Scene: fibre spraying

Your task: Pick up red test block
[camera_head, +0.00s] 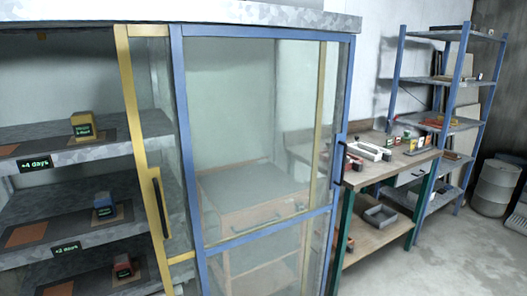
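A small red block (122,267) with a dark labelled front sits on the lowest visible shelf of the cabinet at the left; its label is too small to read. A blue block (104,205) stands on the middle shelf (70,240). A yellow block (83,124) with green lettering stands on the top shelf (65,152). Small red items also show on the workbench (385,171), too small to identify. Neither of my grippers is in view.
A yellow-framed sliding door (128,75) with a dark handle and a blue-framed glass door (180,130) front the cabinet. The shelves at the left are open. A blue rack (446,80) and grey drums (495,188) stand at the right. Floor (450,255) at right is clear.

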